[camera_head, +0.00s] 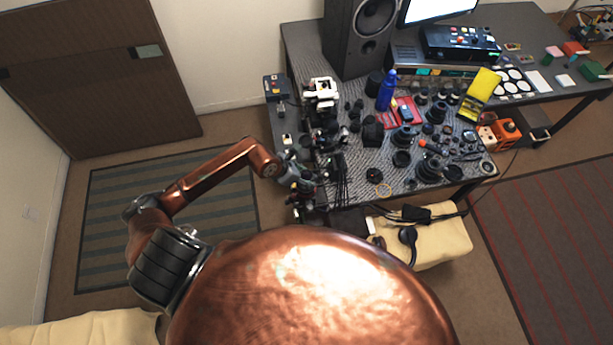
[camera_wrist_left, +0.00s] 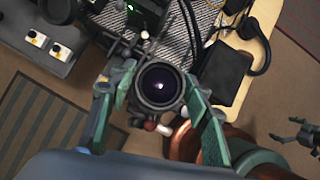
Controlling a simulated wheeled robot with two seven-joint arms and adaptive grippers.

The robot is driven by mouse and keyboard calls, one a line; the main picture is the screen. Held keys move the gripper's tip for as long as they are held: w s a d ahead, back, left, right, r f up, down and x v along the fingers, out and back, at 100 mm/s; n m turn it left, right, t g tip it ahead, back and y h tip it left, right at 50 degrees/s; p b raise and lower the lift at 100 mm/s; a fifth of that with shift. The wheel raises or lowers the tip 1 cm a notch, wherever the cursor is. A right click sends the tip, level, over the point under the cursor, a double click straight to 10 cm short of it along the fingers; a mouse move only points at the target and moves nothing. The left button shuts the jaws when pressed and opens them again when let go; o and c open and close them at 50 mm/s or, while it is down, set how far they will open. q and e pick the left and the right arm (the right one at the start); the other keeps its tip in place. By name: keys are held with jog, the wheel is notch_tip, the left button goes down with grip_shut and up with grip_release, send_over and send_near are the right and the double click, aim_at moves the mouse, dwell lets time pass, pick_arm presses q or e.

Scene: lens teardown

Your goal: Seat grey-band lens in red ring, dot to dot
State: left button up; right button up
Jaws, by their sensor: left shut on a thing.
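My left gripper (camera_head: 302,184) is at the near left corner of the cluttered table. In the left wrist view, the left gripper (camera_wrist_left: 160,100) has its green fingers on either side of a dark round lens (camera_wrist_left: 160,85), shut on it. The lens's glass faces the wrist camera. Its grey band and dot cannot be made out. I cannot pick out the red ring for certain among the small parts. Another gripper, seemingly my right gripper (camera_wrist_left: 302,135), shows at the right edge of the left wrist view, its fingers apart and nothing visible between them.
The table (camera_head: 350,180) holds many dark lens parts, a blue bottle (camera_head: 387,92), a red tray (camera_head: 407,112) and a yellow case (camera_head: 482,88). A speaker (camera_head: 355,40) stands at the back. Cables hang over the near edge, above a cream bench (camera_head: 445,240).

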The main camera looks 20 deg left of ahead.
pick_arm(q)
jog(key=shift+f+b, duration=0.35)
dwell(0.3)
dwell(0.5)
jog(key=shift+f+b, duration=0.3)
jog(key=shift+f, duration=0.15)
dwell(0.6)
jog(key=o, duration=1.5)
jog(key=shift+s, duration=0.1)
